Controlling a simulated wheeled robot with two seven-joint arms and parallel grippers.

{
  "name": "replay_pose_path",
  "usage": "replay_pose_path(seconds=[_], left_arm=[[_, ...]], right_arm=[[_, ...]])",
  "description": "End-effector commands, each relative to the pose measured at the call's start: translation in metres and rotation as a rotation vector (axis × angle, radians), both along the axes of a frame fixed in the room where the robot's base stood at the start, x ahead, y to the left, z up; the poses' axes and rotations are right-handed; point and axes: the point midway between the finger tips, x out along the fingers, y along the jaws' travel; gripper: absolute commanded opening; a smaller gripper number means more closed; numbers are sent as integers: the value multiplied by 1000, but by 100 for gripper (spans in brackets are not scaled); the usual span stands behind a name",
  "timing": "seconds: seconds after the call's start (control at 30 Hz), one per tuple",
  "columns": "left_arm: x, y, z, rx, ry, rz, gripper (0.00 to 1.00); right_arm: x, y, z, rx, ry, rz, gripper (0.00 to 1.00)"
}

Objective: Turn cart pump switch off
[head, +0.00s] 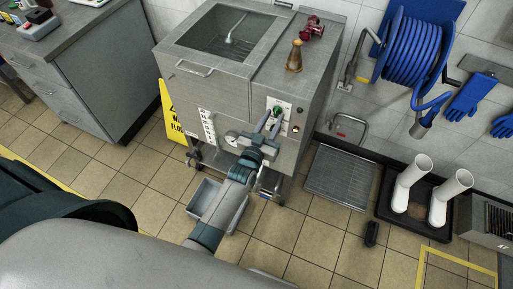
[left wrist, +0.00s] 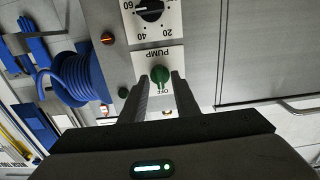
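The pump switch is a green knob (left wrist: 160,75) on a white plate (left wrist: 150,56) marked PUMP, with OFF printed at the plate's other end, upside down in the left wrist view. My left gripper (left wrist: 160,78) is open, with one finger on each side of the knob. I cannot tell whether the fingers touch it or exactly where the knob points. In the head view my left gripper (head: 269,123) reaches the panel from below. My right gripper is not in view.
A black dial (left wrist: 149,9) and an orange lamp (left wrist: 107,38) are near the switch. A grey bin (head: 217,205) is on the floor below. A floor grate (head: 341,174) and white boots (head: 411,184) are at right.

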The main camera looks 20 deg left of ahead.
Motion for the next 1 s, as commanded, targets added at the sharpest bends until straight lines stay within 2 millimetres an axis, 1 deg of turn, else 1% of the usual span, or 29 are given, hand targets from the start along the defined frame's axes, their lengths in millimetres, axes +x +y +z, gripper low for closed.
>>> replay_pose_path(seconds=[0.17,0.7,0.83,1.0], left_arm=[[-27,1,-3,0,2,0,28],[-126,4,-3,0,2,0,28],[-143,5,-3,-1,2,0,28],[-155,5,-1,-1,2,0,28]], right_arm=[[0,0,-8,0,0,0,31],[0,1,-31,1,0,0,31],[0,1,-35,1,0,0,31],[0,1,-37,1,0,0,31]])
